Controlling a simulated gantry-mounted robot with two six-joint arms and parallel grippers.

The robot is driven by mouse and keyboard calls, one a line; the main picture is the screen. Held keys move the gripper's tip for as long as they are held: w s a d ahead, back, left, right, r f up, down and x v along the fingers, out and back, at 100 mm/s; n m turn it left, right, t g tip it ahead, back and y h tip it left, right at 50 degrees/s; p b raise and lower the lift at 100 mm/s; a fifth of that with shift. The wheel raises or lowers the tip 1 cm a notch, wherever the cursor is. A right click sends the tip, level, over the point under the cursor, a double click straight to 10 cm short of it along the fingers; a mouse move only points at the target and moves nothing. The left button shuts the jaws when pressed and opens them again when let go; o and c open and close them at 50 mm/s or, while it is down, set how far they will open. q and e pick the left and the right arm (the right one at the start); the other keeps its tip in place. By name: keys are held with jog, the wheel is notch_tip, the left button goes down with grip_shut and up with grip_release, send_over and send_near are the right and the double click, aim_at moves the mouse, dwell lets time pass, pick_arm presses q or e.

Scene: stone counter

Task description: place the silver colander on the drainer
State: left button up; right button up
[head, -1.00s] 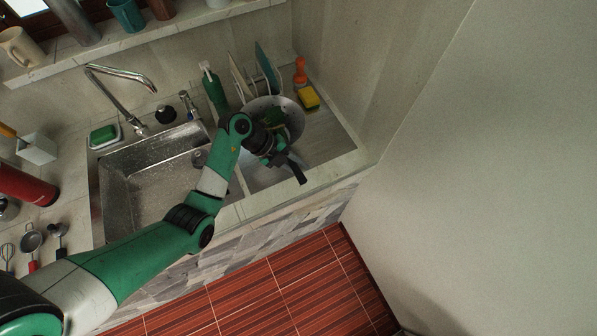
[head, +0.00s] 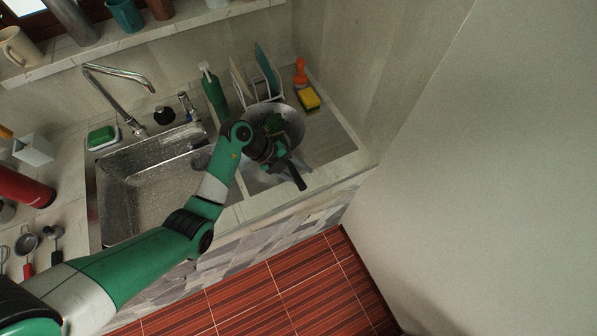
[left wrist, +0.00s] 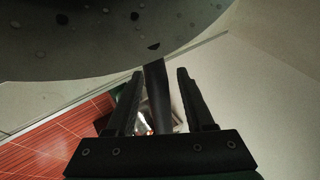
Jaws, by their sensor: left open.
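The silver colander (head: 292,120), a round metal bowl, is over the drainer (head: 335,143) right of the sink. It appears to rest there, but its base is hidden. Something green shows inside it. A dark handle (head: 298,180) sticks out from its near side. My left gripper (head: 285,167) is at that handle, partly covering the bowl's near side. In the left wrist view the bowl (left wrist: 90,35) fills the top, and the handle (left wrist: 156,90) runs between the two open fingers, with gaps on both sides. My right gripper is not in view.
A dish rack (head: 263,88) with plates stands behind the colander, with a green bottle (head: 213,88) to its left. A yellow sponge (head: 309,98) and an orange-topped item (head: 300,73) are at the back right. The sink (head: 150,185) lies left. Bare drainer shows at right.

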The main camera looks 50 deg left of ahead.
pick_arm(q)
jog(key=p+v, duration=0.3)
jog(key=v, duration=0.9)
